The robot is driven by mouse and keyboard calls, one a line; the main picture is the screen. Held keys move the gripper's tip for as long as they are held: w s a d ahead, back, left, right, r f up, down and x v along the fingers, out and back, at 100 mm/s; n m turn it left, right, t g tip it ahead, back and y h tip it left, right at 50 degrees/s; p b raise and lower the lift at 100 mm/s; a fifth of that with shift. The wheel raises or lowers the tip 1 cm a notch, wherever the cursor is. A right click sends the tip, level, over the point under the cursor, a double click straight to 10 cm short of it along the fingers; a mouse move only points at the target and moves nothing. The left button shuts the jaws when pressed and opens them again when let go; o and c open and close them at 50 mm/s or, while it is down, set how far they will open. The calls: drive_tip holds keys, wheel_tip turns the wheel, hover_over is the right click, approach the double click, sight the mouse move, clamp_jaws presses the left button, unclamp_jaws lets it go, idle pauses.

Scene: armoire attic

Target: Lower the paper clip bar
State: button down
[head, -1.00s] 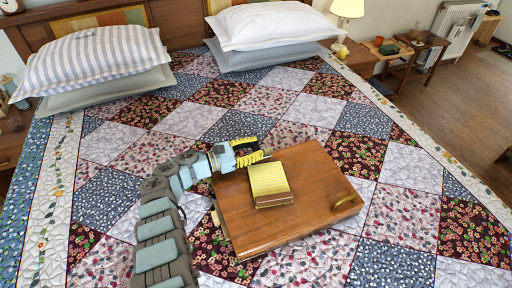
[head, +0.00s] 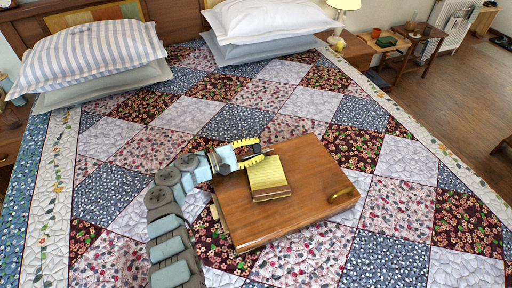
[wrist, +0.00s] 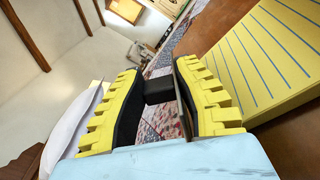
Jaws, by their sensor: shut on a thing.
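The yellow lined paper pad (head: 268,172) lies on the wooden box (head: 312,172) with a brass handle at its right. Part of the pad also shows at the right of the wrist view (wrist: 262,65). My gripper (head: 251,152) is low at the pad's far left corner. In the wrist view, my gripper's yellow-backed fingers (wrist: 160,100) stand apart with a thin dark strip (wrist: 183,98) between them, against the right finger's pad. A dark block shows just beyond. I take the strip for the paper clip bar; its far end and mounting are hidden.
The box rests on a patchwork quilt (head: 400,210) covering the bed. Pillows (head: 270,25) lie at the headboard. The quilt around the box is clear. A side table (head: 383,42) with small items stands at the back right.

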drive_tip(key=shift+s+d+m, duration=0.1)
drive_tip(key=shift+m, duration=0.3)
drive_tip(key=c, duration=0.8)
unclamp_jaws()
drive_tip(key=shift+o, duration=0.2)
drive_tip(key=v, duration=1.2)
